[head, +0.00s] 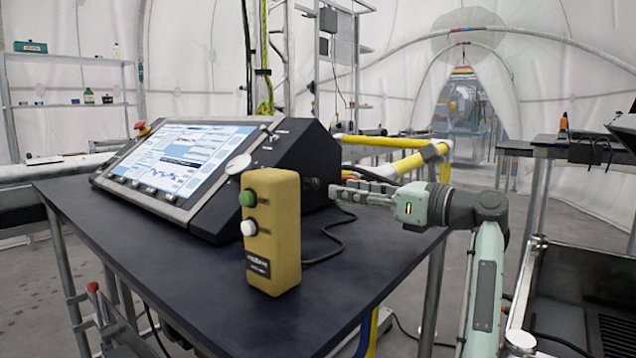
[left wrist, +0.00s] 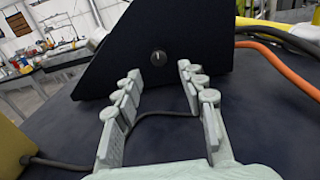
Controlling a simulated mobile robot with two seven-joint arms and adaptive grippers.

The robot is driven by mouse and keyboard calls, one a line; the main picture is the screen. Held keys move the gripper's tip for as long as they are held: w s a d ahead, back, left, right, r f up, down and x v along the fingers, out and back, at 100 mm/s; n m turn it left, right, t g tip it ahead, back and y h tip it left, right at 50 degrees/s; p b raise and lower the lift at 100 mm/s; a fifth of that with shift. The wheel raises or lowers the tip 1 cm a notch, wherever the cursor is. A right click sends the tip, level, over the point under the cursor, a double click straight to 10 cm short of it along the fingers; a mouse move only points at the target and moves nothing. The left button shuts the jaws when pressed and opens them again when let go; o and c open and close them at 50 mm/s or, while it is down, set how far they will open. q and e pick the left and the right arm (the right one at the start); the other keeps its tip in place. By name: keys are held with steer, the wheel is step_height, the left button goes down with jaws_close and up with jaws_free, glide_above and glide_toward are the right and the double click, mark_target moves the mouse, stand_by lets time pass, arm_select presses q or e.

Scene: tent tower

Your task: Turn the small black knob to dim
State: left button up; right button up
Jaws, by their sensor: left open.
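The small black knob (left wrist: 158,57) sits on the dark side panel of the console (left wrist: 125,75), with a light mark on its face. In the left wrist view it shows between and beyond my fingertips. My left gripper (left wrist: 157,74) is open and empty, its two fingers apart and pointing at the panel. In the head view my left gripper (head: 338,188) is just right of the console's side panel (head: 290,160). Whether the fingertips touch the knob cannot be told, but a gap seems to remain. My right gripper is not in view.
A yellow button box (head: 275,235) with a green and a white button stands at the front of the dark table (head: 205,300). A black cable runs across the tabletop behind it. The console has a lit screen (head: 180,155). Yellow pipes (head: 400,162) lie behind.

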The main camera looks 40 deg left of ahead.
mark_target(316, 184)
arm_select(q)
steer(key=a, duration=0.2)
steer(key=a+p, duration=0.1)
steer(key=a, duration=0.2)
steer(key=s+a, duration=0.1)
steer(key=a, duration=0.1)
steer(key=shift+a, duration=0.2)
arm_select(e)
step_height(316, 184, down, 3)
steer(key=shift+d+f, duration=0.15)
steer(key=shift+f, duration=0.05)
arm_select(q)
jaws_close()
